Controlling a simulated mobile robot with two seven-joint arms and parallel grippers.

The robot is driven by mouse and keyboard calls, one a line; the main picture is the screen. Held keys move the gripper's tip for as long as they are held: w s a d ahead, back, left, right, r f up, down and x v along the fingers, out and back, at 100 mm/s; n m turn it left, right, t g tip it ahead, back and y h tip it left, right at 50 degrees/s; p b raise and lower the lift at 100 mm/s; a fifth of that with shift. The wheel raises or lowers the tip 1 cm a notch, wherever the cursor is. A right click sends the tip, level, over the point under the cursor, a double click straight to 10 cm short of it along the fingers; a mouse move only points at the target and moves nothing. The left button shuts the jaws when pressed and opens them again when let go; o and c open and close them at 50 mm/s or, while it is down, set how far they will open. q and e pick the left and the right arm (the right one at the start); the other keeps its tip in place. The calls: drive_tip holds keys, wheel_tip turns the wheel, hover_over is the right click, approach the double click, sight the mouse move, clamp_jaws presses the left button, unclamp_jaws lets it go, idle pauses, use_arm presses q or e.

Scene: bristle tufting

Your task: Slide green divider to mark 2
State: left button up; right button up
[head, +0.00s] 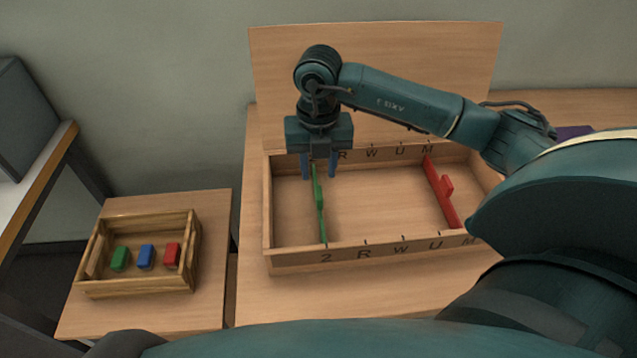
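The green divider (319,205) stands across the left part of a wooden box (290,262), running from back wall to front wall. Its front end meets the front wall right above the mark 2 (326,257). A small grip sticks out near its middle. My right gripper (319,176) points down over the divider's back part. Its two blue fingers are apart, one on each side of the divider, with a gap showing. Whether a finger touches it I cannot tell. My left gripper is not in view.
A red divider (441,193) stands in the right part of the box, near U and M. The box floor between the dividers is clear. A small wooden tray (140,286) with green, blue and red blocks sits on a side table (200,318) at left.

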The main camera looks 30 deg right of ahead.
sight(319, 193)
wheel_tip(319, 193, up, 6)
drive_tip(key=shift+r, duration=0.15)
drive_tip(key=shift+s, duration=0.1)
idle(0.5)
